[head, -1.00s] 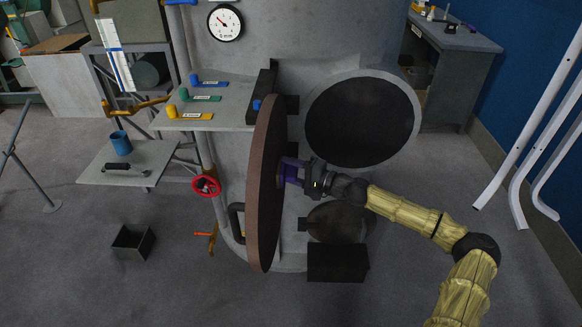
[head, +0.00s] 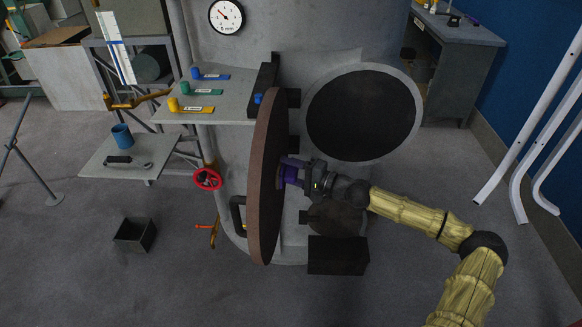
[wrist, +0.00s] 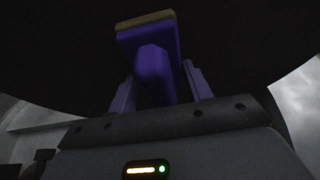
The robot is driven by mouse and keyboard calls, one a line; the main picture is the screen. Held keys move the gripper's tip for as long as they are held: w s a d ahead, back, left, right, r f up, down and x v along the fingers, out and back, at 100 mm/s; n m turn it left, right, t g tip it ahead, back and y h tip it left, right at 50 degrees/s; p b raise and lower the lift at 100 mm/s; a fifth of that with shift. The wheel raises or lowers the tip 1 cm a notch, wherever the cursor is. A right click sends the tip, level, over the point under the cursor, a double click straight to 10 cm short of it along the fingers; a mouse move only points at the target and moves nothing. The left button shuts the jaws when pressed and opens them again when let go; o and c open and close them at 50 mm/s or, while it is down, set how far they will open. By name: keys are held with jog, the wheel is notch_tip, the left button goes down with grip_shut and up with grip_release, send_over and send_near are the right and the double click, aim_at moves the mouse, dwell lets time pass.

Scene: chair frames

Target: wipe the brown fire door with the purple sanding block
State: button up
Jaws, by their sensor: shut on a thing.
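The brown fire door (head: 267,185) is a round, thick disc standing open, seen nearly edge-on in the head view. Its dark face fills the upper part of the wrist view (wrist: 235,35). My gripper (head: 294,173) is at the right side of the door, near mid-height. It is shut on the purple sanding block, which shows clearly in the wrist view (wrist: 148,42) with a tan layer on its far side. In the head view the block is mostly hidden by the fingers and lies at the door's face; I cannot tell whether it touches.
A dark round opening (head: 361,114) in the grey boiler is right of the door. A black box (head: 338,255) sits below my arm. Left of the door are a shelf with coloured knobs (head: 218,100) and a red valve wheel (head: 207,179). White pipes (head: 528,135) stand at the right.

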aim_at(286, 182)
jog(key=shift+s, duration=0.15)
jog(key=shift+s+a, duration=0.2)
jog(key=shift+s, duration=0.95)
jog(key=shift+s, duration=0.15)
jog(key=shift+s+a+p, duration=0.1)
jog(key=shift+s+p, duration=0.2)
jog(key=shift+s, duration=0.75)
jog(key=shift+s+a, duration=0.15)
jog(key=shift+s, duration=1.05)
jog(key=shift+w, duration=0.2)
jog(key=shift+w, duration=1.05)
